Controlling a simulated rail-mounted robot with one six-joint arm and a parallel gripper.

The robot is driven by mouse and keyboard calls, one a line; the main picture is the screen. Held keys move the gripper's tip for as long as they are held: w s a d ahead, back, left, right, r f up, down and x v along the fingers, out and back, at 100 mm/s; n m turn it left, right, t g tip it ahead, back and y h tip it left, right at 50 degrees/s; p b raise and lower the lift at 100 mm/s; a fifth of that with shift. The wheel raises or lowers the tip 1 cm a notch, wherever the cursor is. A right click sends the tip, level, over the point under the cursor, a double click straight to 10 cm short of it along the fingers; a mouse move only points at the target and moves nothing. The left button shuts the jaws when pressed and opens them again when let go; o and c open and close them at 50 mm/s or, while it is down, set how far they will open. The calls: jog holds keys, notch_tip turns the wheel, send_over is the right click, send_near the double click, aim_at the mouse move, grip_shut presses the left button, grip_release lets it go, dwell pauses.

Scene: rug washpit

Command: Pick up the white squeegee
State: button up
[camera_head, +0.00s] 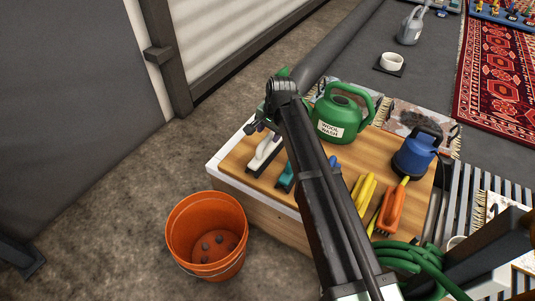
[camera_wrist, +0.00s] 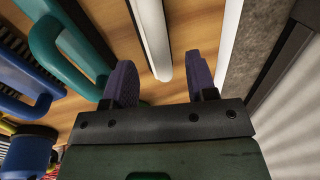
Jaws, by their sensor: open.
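The white squeegee (camera_head: 266,150) lies on the wooden top of a low bench, near its left end. Its white handle (camera_wrist: 152,38) runs down the wrist view, with its lower end between my two fingertips in the picture. My gripper (camera_wrist: 162,76) is open, with nothing held between its dark purple fingers. I cannot tell how far the fingers are above the handle. In the head view my gripper (camera_head: 258,126) is just beyond the squeegee's upper end and partly hidden by my arm.
A teal-handled tool (camera_head: 286,177) lies close to the squeegee's right; it also shows in the wrist view (camera_wrist: 72,45). A green watering can (camera_head: 339,112), blue jug (camera_head: 414,152), yellow tool (camera_head: 363,190) and orange brush (camera_head: 391,209) share the bench. An orange bucket (camera_head: 207,236) stands on the floor.

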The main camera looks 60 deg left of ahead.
aim_at(268, 137)
jog(key=f+b, duration=0.2)
jog(key=f, duration=0.1)
jog(key=f+b, duration=0.1)
jog(key=shift+s+a+f, duration=0.2)
jog(key=shift+a+f, duration=0.15)
jog(key=shift+a, duration=0.05)
jog(key=shift+r, duration=0.25)
grip_shut()
jog(key=shift+r, duration=0.1)
notch_tip(268, 137, up, 20)
jog(key=p, duration=2)
